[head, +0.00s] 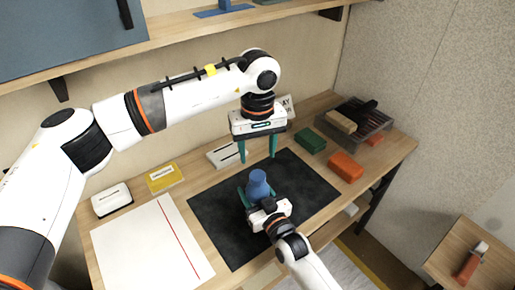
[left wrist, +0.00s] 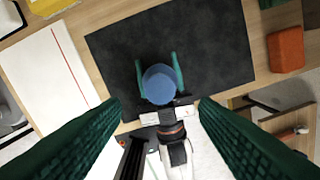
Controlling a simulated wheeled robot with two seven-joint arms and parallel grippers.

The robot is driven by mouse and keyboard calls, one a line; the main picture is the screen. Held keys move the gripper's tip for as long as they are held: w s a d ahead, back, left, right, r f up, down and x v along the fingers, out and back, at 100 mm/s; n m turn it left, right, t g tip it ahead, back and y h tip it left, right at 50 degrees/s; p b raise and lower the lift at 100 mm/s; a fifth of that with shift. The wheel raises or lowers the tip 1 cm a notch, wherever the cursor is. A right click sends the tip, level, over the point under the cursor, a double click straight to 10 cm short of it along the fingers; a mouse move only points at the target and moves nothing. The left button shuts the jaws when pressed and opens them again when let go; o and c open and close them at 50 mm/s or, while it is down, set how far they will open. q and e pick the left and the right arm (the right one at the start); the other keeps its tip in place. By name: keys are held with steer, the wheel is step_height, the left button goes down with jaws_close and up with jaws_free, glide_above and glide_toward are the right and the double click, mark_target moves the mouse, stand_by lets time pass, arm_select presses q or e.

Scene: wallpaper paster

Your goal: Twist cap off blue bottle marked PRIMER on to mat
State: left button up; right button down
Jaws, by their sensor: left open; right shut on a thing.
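The blue bottle (head: 258,185) stands upright on the black mat (head: 222,218). Its cap, or top, is the round blue face seen from above in the left wrist view (left wrist: 160,84). My right gripper (head: 250,194) is shut on the bottle, its green fingers on both sides of it. My left gripper (head: 258,152) is open and empty, above and behind the bottle, pointing down. In the left wrist view its two green fingers (left wrist: 160,112) are wide apart. I cannot read the PRIMER marking, and the lower bottle is partly hidden by my right gripper.
A green block (head: 311,140) and an orange block (head: 346,167) lie right of the mat, near a clear tray (head: 372,122). A white sheet with a red line (head: 150,245) lies left. A yellow box (head: 163,176) and a white box (head: 112,199) stand behind it. The mat's right part is clear.

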mark_target(258, 175)
arm_select(q)
steer(key=shift+f+m, duration=0.4)
steer(key=shift+f, duration=3.6)
